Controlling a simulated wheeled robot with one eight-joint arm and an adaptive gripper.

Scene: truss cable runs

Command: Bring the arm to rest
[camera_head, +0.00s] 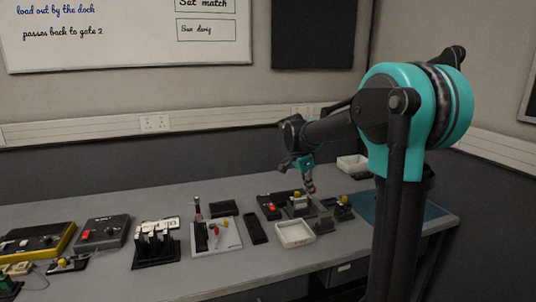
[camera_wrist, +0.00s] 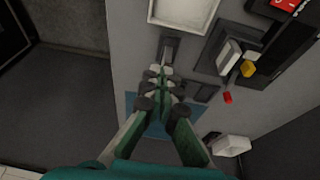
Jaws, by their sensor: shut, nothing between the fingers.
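My gripper (camera_head: 309,184) hangs over the right part of the workbench (camera_head: 271,263) in the head view, fingers pointing down. In the wrist view my gripper (camera_wrist: 160,72) shows with its fingers together and nothing between them. My arm reaches in from the right, with its teal joint high in the head view. The gripper appears apart from both, though the exact height is hard to tell.
A black device with a red switch (camera_head: 271,207) stands left of the gripper. A white bin (camera_head: 352,163) stands at the back, near a blue mat (camera_head: 372,208). Several devices and a black rack (camera_head: 155,248) fill the left side. The bench's front strip is clear.

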